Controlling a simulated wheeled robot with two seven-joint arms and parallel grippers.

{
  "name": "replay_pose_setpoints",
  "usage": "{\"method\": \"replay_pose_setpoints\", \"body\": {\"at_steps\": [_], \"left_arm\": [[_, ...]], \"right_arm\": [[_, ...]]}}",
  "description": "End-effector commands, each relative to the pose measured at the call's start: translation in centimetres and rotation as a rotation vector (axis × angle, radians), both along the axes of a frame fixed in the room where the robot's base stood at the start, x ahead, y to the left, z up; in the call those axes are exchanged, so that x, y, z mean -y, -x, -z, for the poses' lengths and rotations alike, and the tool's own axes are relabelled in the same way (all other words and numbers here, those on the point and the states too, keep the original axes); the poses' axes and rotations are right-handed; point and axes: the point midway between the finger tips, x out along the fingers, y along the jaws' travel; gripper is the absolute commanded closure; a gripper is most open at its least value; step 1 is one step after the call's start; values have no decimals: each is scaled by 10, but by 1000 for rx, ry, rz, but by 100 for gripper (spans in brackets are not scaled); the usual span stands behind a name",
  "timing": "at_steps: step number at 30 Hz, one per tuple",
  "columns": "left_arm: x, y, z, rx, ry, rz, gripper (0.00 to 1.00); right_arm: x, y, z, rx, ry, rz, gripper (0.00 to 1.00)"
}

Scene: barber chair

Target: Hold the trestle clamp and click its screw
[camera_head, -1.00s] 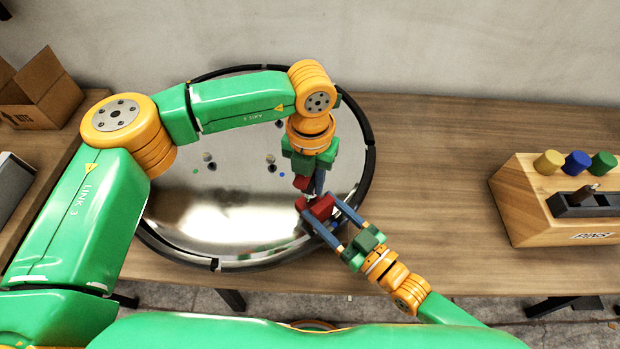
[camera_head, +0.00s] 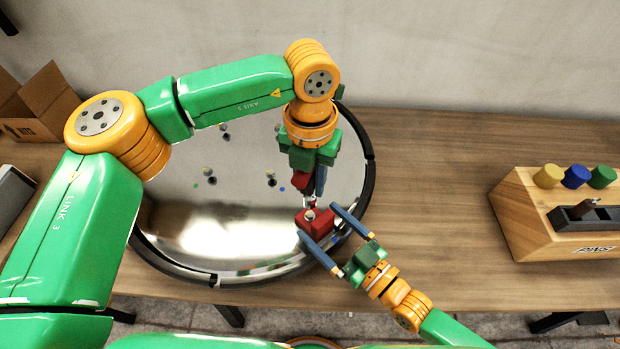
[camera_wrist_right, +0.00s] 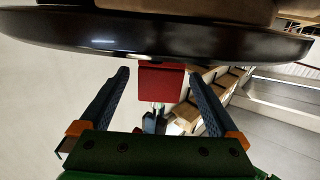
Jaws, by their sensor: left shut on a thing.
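The red clamp (camera_head: 315,224) sits at the near right rim of the round mirror-like disc (camera_head: 235,225), with a small round pale screw head (camera_head: 310,214) on top. My left gripper (camera_head: 312,188) is just above and behind it, shut on a red tool (camera_head: 301,180). The tool's metal tip (camera_head: 307,202) points down at the screw; I cannot tell whether they touch. My right gripper (camera_head: 321,225) is open, with a blue finger on each side of the clamp. In the right wrist view the clamp (camera_wrist_right: 160,82) hangs under the dark rim between the spread fingers, apart from both.
A wooden block (camera_head: 520,205) with yellow, blue and green knobs and a dark holder stands at the right. A cardboard box (camera_head: 40,105) is at the left. The wooden table (camera_head: 430,170) is clear between disc and block.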

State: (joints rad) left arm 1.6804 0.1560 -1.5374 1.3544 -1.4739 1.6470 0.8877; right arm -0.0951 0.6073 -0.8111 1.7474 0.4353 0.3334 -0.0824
Motion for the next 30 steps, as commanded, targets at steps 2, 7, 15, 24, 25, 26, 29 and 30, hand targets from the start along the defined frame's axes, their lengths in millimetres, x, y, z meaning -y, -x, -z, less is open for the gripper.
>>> {"method": "replay_pose_setpoints", "body": {"at_steps": [2,7,15,24,25,26,29,30], "left_arm": [[0,0,0,1,0,0,100],[0,0,0,1,0,0,100],[0,0,0,1,0,0,100],[0,0,0,1,0,0,100],[0,0,0,1,0,0,100],[0,0,0,1,0,0,100],[0,0,0,1,0,0,100],[0,0,0,1,0,0,100]], "right_arm": [[0,0,0,0,0,0,3],[9,8,1,-3,3,1,3],[60,61,2,-6,5,-1,3],[85,85,0,-1,1,-1,3],[85,85,0,0,0,-1,3],[85,85,0,0,0,-1,3],[85,85,0,0,0,0,3],[85,85,0,0,0,0,3]]}}
